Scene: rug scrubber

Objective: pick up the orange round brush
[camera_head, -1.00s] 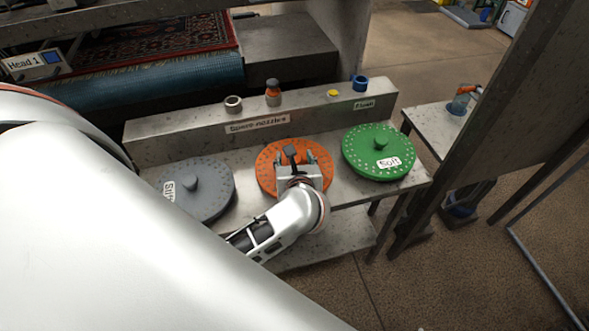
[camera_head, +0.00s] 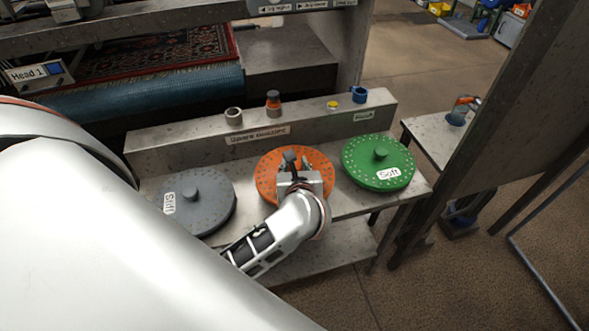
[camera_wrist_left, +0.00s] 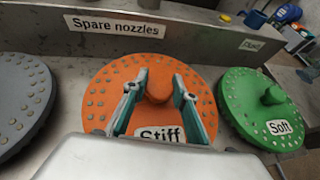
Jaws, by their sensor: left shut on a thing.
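The orange round brush (camera_head: 265,178) is a disc with rows of small dots and a central knob. It is the middle one of three on the metal bench. In the left wrist view the orange brush (camera_wrist_left: 97,97) has a "Stiff" label, partly covered by the gripper. My left gripper (camera_head: 290,160) is over its middle. The fingers of the left gripper (camera_wrist_left: 158,92) are shut on the knob, one on each side. I cannot tell whether the disc is clear of the bench. My right gripper is not in view.
A grey brush (camera_head: 210,212) lies to the left and a green "Soft" brush (camera_head: 365,155) to the right, both close. Behind them is a raised ledge (camera_head: 190,138) with small nozzles. My white arm fills the lower left.

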